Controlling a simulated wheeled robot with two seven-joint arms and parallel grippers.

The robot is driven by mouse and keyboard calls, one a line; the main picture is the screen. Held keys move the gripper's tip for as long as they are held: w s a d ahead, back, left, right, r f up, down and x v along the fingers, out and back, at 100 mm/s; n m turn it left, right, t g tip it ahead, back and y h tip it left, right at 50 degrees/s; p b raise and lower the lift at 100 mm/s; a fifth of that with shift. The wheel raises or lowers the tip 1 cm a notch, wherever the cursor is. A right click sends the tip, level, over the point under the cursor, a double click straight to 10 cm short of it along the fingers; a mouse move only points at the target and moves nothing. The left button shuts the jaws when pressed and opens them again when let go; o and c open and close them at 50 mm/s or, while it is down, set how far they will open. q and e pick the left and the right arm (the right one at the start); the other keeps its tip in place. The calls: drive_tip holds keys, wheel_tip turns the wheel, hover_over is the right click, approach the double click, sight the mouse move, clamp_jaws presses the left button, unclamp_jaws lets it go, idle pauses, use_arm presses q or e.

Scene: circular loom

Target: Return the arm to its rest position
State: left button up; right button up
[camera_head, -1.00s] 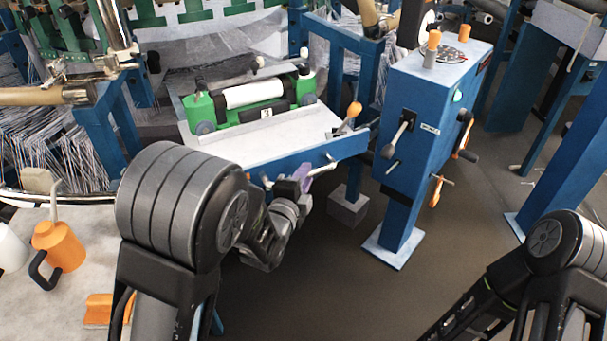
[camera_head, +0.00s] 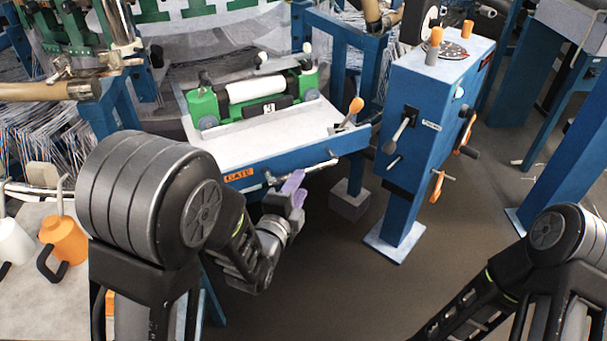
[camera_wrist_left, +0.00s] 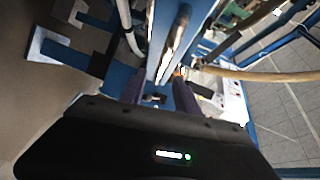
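My left arm (camera_head: 150,200) reaches in from the lower left, bent at a large grey joint. My left gripper (camera_head: 293,188), with purple fingers, is just in front of the blue gate front (camera_head: 290,155) and its metal bar; I cannot tell whether it touches the bar. In the left wrist view my two purple fingers (camera_wrist_left: 160,95) stand apart, with a gap and nothing clearly held between them. My right arm (camera_head: 560,245) is folded at the lower right; its gripper is out of view.
A blue control post (camera_head: 425,130) with knobs and levers stands right of the gate. A green-ended roller carriage (camera_head: 255,90) sits on the tray. An orange can (camera_head: 65,240) and a white jug (camera_head: 12,243) stand on the left table. The floor (camera_head: 330,280) between my arms is clear.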

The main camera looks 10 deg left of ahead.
use_arm(q)
drive_tip(key=shift+s+a+r, duration=0.1)
drive_tip(key=shift+s, duration=0.6)
drive_tip(key=s+d+f+n+g, duration=0.2)
drive_tip(key=s+f+n+g, duration=0.3)
drive_tip(key=f, duration=0.5)
drive_tip(key=s+d+f+n+g, duration=0.2)
drive_tip(key=s+f+n+g, duration=0.15)
drive_tip(key=f+n, duration=0.4)
drive_tip(key=s+d+f+n+g+h, duration=0.15)
drive_tip(key=s+f+n+g, duration=0.6)
drive_tip(key=s+f, duration=0.9)
wheel_tip(320, 180, up, 18)
drive_tip(key=s+p, duration=0.1)
drive_tip(key=p, duration=1.5)
drive_tip(key=shift+s+a+f+t, duration=0.25)
drive_tip(key=shift+a+t, duration=0.05)
